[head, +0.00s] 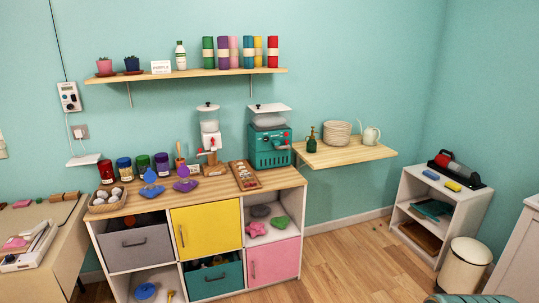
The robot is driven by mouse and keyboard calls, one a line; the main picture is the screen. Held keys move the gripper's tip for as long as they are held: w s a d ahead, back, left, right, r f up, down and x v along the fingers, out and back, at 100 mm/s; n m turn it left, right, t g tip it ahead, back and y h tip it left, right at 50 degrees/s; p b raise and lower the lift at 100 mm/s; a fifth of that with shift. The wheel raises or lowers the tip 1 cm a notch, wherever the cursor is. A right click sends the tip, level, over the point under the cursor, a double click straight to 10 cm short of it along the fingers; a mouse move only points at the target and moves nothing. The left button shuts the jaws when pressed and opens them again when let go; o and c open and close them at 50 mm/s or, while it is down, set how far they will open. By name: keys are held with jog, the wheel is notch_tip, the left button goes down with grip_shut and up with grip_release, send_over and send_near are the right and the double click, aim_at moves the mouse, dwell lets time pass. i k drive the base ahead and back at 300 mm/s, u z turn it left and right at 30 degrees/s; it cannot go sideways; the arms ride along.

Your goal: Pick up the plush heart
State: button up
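I cannot single out the plush heart with certainty. Three small soft-looking objects lie in the open upper-right compartment of the cube cabinet (186,207): a pink one (255,229), a green one (280,222) and a dark grey one (260,211). Their exact shapes are too small to tell. The pink one is at the front left, the green one at the right and the grey one further back. My gripper is not in view.
The cabinet top holds jars, an egg basket (107,199), a wooden tray (244,176) and two dispensers. Wooden floor (345,265) is open before the cabinet. A bin (463,265) stands right.

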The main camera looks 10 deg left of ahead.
aim_at(186, 186)
jog(key=u, duration=0.15)
jog(key=i, duration=0.75)
jog(key=u, duration=0.45)
jog(key=i, duration=0.75)
jog(key=u, duration=0.65)
jog(key=i, duration=0.6)
jog(key=u, duration=1.15)
jog(key=i, duration=1.05)
jog(key=u, duration=0.55)
